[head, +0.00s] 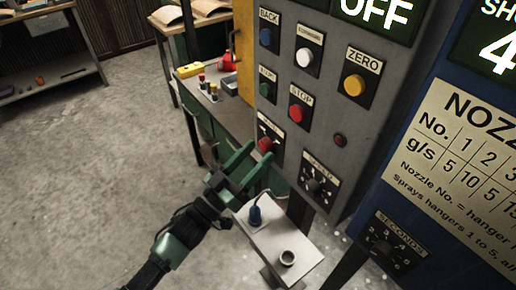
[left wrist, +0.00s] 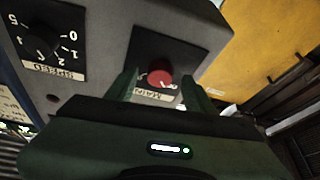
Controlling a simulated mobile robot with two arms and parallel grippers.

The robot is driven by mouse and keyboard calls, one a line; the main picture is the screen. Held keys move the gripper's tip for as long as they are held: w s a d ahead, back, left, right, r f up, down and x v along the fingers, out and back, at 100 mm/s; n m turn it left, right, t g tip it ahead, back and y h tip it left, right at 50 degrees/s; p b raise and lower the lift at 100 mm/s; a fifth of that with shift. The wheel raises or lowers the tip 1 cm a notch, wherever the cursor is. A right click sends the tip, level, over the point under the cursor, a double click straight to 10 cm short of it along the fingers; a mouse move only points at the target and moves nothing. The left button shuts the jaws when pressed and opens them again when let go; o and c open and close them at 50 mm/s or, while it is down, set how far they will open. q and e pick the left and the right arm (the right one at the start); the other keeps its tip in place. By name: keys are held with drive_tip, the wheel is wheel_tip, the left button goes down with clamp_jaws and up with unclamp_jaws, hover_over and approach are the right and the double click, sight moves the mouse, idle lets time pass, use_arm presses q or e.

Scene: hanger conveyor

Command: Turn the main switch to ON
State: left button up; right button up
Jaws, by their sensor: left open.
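The main switch is a red knob (head: 265,145) low on the left side of the grey control panel (head: 330,110). It also shows in the left wrist view (left wrist: 160,73), above an upside-down MAIN label. My left gripper (head: 259,153) is open, with its green fingers pointing at the knob. In the left wrist view the fingers (left wrist: 158,84) stand one on each side of the knob, with gaps; I cannot tell how far they reach along it. The display (head: 380,14) at the top reads OFF. My right gripper is not in view.
The panel also has a blue button (head: 266,37), a red stop button (head: 296,113), a yellow zero button (head: 354,85) and a speed dial (head: 315,184). A small shelf (head: 265,240) with a blue-topped item sits below. Open floor lies left.

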use_arm(q)
drive_tip(key=shift+w+d+r, duration=0.25)
drive_tip(key=shift+w+d, duration=0.05)
drive_tip(key=shift+d, duration=0.05)
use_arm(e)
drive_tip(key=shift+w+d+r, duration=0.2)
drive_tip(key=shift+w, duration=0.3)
use_arm(q)
drive_tip(key=shift+c, duration=0.3)
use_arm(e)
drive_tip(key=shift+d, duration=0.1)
use_arm(q)
clamp_jaws()
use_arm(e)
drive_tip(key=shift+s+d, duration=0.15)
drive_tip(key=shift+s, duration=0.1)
